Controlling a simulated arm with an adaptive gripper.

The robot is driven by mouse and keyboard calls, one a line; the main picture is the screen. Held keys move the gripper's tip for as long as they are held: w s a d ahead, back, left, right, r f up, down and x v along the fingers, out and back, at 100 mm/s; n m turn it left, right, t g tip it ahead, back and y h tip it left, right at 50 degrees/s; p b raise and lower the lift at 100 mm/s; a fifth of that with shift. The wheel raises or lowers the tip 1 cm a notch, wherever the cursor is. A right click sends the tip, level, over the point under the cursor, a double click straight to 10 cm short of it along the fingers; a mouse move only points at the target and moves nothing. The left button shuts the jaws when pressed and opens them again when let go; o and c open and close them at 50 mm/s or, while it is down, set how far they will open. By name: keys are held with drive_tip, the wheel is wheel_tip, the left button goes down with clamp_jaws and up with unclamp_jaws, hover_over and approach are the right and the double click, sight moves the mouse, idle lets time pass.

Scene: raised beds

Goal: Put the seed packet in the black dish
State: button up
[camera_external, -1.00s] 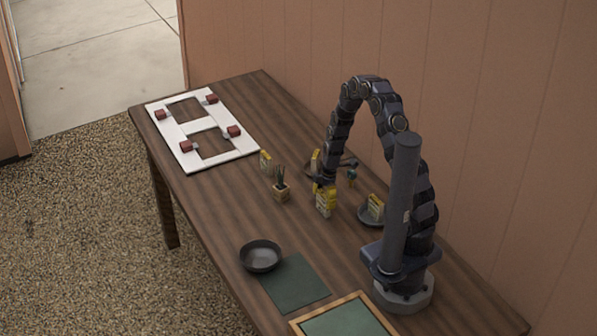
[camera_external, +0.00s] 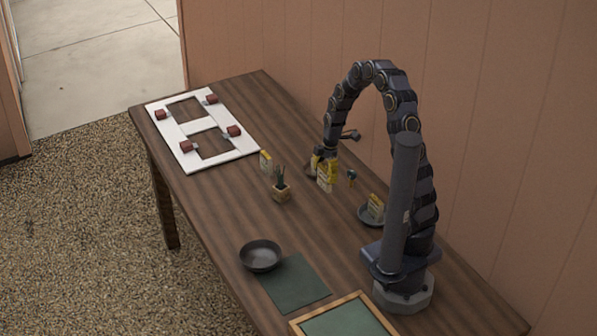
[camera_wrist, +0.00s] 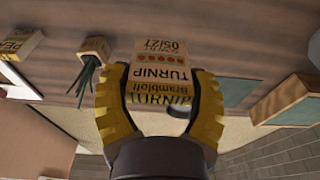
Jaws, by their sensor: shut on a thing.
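My gripper (camera_external: 328,165) is shut on a seed packet (camera_external: 326,182), held above the wooden table. In the wrist view the yellow fingers of my gripper (camera_wrist: 160,78) press on both sides of the packet (camera_wrist: 160,68), which is tan and yellow and reads TURNIP. The black dish (camera_external: 260,257), a round empty bowl, stands near the front edge, lower left of my gripper and well apart from the packet. Its inside is clear.
A small potted plant (camera_external: 281,191) and another packet (camera_external: 265,161) stand left of my gripper. A dark saucer (camera_external: 363,217) with a packet (camera_external: 376,205) is to the right. A green mat (camera_external: 294,283) and framed board (camera_external: 343,320) lie near the front; a white frame (camera_external: 165,135) lies far left.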

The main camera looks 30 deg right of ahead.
drive_tip(key=shift+a, duration=0.1)
drive_tip(key=s+a+r+n, duration=0.2)
drive_tip(key=a+n, duration=0.3)
drive_tip(key=a, duration=0.9)
drive_tip(key=n+g, duration=0.1)
drive_tip(key=n, duration=0.3)
hover_over(261, 260)
drive_tip(key=shift+h, duration=0.3)
drive_tip(key=shift+f, duration=4.95)
drive_tip(key=o, duration=1.1)
